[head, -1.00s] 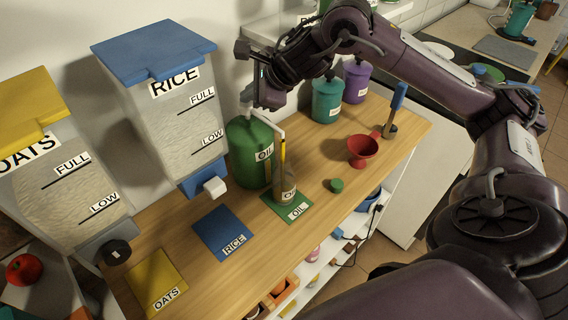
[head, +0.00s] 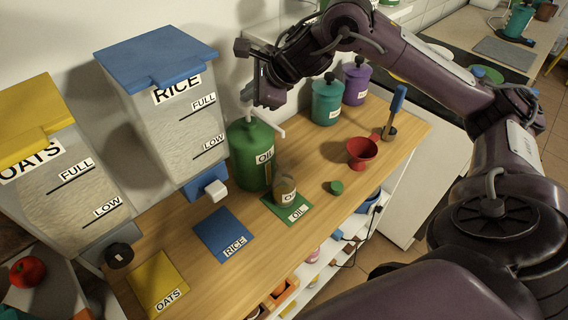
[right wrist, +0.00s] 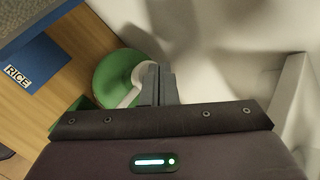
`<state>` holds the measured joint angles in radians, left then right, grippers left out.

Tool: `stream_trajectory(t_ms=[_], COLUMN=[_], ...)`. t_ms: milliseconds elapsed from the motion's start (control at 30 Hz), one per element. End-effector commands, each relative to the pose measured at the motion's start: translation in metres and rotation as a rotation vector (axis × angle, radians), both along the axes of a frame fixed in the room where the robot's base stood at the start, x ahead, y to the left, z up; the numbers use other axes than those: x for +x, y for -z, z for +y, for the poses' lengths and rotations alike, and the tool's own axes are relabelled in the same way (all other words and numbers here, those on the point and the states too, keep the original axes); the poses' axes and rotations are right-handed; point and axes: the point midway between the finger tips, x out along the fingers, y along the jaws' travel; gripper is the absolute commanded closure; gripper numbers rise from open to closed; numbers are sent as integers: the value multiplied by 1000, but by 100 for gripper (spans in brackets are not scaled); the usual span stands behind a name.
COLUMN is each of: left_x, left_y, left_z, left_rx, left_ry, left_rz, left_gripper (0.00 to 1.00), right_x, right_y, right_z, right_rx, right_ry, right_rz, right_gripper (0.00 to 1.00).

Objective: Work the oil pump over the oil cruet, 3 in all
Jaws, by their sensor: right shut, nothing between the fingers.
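The green oil container (head: 248,165), labelled OIL, stands on the wooden counter with a pale pump on top; its spout (head: 272,130) points toward the oil cruet. The oil cruet (head: 285,186) is a small brownish bottle standing upright on the green OIL mat (head: 300,216), below the spout's end. No stream shows between spout and cruet. My right gripper (head: 250,95) is shut and empty, at the pump head; whether it touches is unclear. In the right wrist view its closed fingers (right wrist: 157,84) are over the pale pump head (right wrist: 144,73) and green container. My left gripper is not in view.
The rice dispenser (head: 170,110) and oats dispenser (head: 50,190) stand to the left, with a blue mat (head: 223,235) and yellow mat (head: 155,285). A red funnel (head: 362,150), green cap (head: 336,188), teal canister (head: 326,104) and purple canister (head: 355,85) are to the right.

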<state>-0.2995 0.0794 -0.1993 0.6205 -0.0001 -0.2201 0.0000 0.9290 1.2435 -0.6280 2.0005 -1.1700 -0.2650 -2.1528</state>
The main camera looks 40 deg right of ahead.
Motion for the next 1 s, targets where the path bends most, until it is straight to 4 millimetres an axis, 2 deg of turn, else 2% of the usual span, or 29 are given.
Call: stream_trajectory(t_ms=[100,467,1000], left_x=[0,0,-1], left_y=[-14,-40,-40], left_z=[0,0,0], left_rx=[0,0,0], left_ry=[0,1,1], left_rz=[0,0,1], left_gripper=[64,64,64], right_x=[0,1,0], right_y=[-17,-53,-54], right_z=[0,0,0], right_rx=[1,1,1], right_ry=[0,1,1], right_rz=[-3,-3,-3], right_gripper=[100,100,100])
